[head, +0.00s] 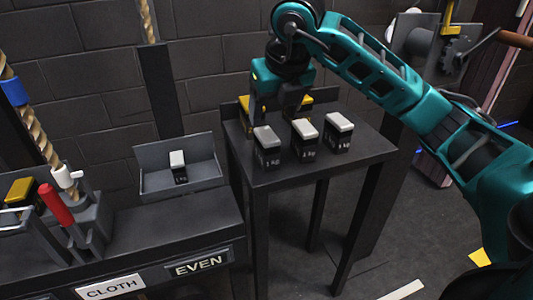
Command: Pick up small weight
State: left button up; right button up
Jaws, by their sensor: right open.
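Three small black weights with pale tops stand upright on a dark table (340,165): a left one (267,148), a middle one (305,139) and a right one (338,134). A similar weight (179,168) stands in an open grey tray (205,172) to the left. My right gripper (286,108) is over the table, behind the left and middle weights, pointing down. It is open and holds nothing that I can see. My left gripper is out of view.
Yellow-topped weights (302,101) stand at the back of the table, partly hidden by my right gripper. A bench at the left has a red handle (57,204), a CLOTH sign (110,287) and an EVEN sign (198,266). The table's front is clear.

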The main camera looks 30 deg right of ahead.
aim_at(267, 134)
jog(key=x, duration=0.4)
jog(key=shift+f+b, duration=0.15)
jog(key=shift+b, duration=0.2)
jog(key=f, duration=0.1)
jog(key=f+b, duration=0.1)
jog(key=f, duration=0.1)
jog(key=w+f, duration=0.1)
jog(key=f, duration=0.1)
jog(key=shift+a, duration=0.25)
jog(key=shift+w+f, duration=0.1)
jog(key=shift+w, duration=0.05)
jog(key=c, duration=0.5)
grip_shut()
